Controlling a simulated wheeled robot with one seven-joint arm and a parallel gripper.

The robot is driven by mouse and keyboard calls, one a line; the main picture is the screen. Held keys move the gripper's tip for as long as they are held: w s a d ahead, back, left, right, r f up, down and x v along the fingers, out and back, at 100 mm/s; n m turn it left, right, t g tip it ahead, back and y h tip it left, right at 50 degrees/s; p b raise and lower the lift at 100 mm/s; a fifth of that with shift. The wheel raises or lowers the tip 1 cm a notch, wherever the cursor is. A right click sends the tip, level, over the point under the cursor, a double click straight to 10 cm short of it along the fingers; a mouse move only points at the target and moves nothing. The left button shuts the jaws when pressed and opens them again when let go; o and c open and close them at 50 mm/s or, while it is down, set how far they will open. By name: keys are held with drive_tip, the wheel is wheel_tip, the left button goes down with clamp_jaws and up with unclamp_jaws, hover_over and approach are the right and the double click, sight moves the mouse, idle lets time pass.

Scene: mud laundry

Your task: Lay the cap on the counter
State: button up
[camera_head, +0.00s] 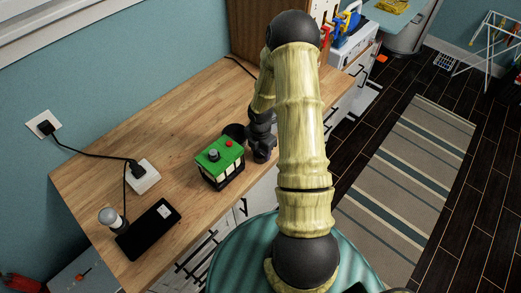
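The wooden counter (160,125) runs along the blue wall. My gripper (263,154) is low over its front edge, just right of a small green-topped box (220,161). A dark round thing (234,131) shows between the box and my gripper, partly hidden; it may be the cap, but I cannot tell for sure. I also cannot tell whether it touches my gripper. My fingers are dark and small in this view, so their opening is unclear.
A black flat device (148,229), a small lamp-like item (110,217) and a white power block (143,177) with a cord stand at the counter's left. The counter behind the box is clear. A striped rug (405,185) lies on the dark floor at right.

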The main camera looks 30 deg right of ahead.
sight(260, 153)
drive_tip(key=o, duration=0.3)
drive_tip(key=shift+r, duration=0.15)
wheel_tip(260, 153, up, 12)
drive_tip(key=shift+r+b, duration=0.1)
drive_tip(key=shift+b, duration=0.4)
idle(0.4)
drive_tip(key=s+a+r+m+t, duration=0.1)
drive_tip(key=s+a+r+m, duration=0.2)
drive_tip(key=m, duration=0.4)
drive_tip(key=s+a+r+m, duration=0.4)
drive_tip(key=s+a+m, duration=0.1)
drive_tip(key=a+m, duration=0.1)
drive_tip(key=s+a+r+m+t, duration=0.1)
drive_tip(key=s+a+r+m, duration=0.3)
drive_tip(key=m, duration=0.5)
drive_tip(key=shift+s+a+r+t, duration=0.2)
drive_tip(key=shift+s+a+t, duration=0.05)
drive_tip(key=shift+a+t, duration=0.05)
